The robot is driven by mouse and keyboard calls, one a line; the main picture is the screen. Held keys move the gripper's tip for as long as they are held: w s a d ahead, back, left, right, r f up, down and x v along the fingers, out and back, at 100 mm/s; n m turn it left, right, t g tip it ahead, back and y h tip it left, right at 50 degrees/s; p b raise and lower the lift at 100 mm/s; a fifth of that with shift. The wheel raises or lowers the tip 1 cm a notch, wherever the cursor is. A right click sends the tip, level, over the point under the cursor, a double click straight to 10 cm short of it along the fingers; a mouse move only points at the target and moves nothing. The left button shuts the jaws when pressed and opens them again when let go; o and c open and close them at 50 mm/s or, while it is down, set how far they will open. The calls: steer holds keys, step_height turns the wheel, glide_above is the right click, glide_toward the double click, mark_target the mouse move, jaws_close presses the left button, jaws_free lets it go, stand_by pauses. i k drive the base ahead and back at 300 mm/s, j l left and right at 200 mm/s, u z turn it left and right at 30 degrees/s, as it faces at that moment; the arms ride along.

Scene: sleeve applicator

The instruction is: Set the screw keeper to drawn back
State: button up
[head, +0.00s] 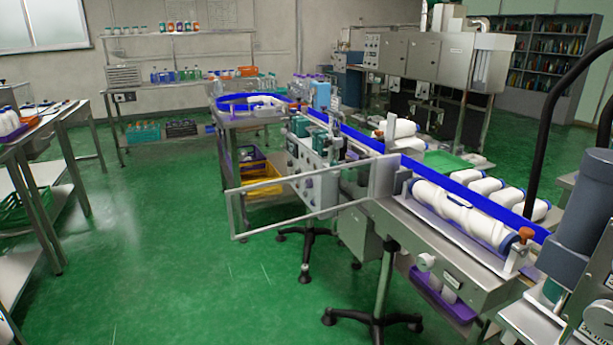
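I cannot tell for sure which part is the screw keeper. An orange knob (526,233) stands on a pale bracket at the near right end of the conveyor. A second, smaller orange knob (377,134) shows farther back along the line. A pale round knob (427,262) sits on the conveyor's front side. Whether any of these is a screw keeper, or how it is set, is too small to tell. My gripper is not in view.
The conveyor (440,240) with blue rails and white bottles (465,215) runs from mid-picture to the right. An open metal frame (290,218) juts left from it. A grey cylinder (585,205) stands at the right edge. Green floor (170,240) is clear at left.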

mark_target(526, 232)
steer(key=i+j, duration=2.25)
steer(key=i+j+z, duration=0.15)
steer(key=i+j, duration=0.15)
steer(key=i+j+z, duration=0.2)
steer(key=j, duration=0.35)
steer(key=i+z, duration=0.1)
steer(key=z, duration=2.3)
